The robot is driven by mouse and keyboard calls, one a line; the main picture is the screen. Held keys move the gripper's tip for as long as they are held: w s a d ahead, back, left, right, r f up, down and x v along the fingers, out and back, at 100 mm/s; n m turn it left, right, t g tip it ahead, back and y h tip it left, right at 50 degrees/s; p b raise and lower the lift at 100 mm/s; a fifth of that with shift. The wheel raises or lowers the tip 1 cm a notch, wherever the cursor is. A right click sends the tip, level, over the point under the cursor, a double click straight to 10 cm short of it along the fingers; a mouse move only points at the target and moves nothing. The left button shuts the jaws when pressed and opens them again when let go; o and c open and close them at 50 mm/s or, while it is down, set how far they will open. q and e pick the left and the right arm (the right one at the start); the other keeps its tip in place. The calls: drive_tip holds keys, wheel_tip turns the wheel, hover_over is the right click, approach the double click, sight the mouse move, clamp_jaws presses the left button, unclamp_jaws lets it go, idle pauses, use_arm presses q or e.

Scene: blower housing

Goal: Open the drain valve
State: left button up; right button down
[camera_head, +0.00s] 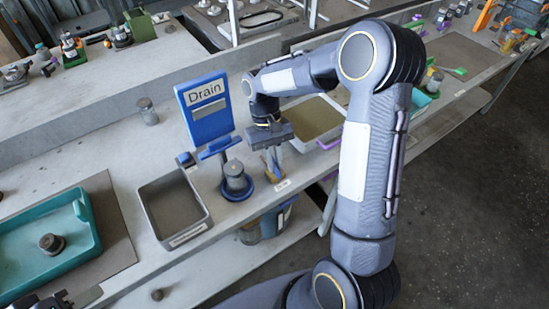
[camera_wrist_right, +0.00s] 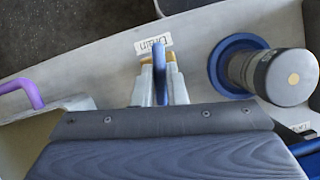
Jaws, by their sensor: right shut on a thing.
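My right gripper (camera_head: 272,165) reaches down to the bench's front edge, just right of a grey metal cylinder on a round blue base (camera_head: 236,182). In the right wrist view its fingers (camera_wrist_right: 160,88) are shut on a blue upright lever (camera_wrist_right: 158,58), with yellow-orange parts beside the fingertips. A small white "Drain" label (camera_wrist_right: 153,43) lies just beyond the lever. The fingers hide most of the valve, so its position cannot be told. A blue "Drain" sign (camera_head: 208,108) stands behind the cylinder. My left gripper (camera_head: 65,299) is partly visible at the bottom left edge; its fingers are unclear.
A grey empty tray (camera_head: 174,207) and a teal tray (camera_head: 40,262) with a dark round part stand to the left. A shallow bin (camera_head: 312,118) is behind my right arm. A purple handle (camera_wrist_right: 22,92) is left of the right gripper. Blue containers sit below the bench.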

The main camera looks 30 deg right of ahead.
drive_tip(key=shift+n, duration=0.3)
drive_tip(key=c, duration=1.5)
unclamp_jaws()
drive_tip(key=shift+o, duration=0.2)
drive_tip(key=v, duration=0.8)
drive_tip(key=shift+s, duration=0.1)
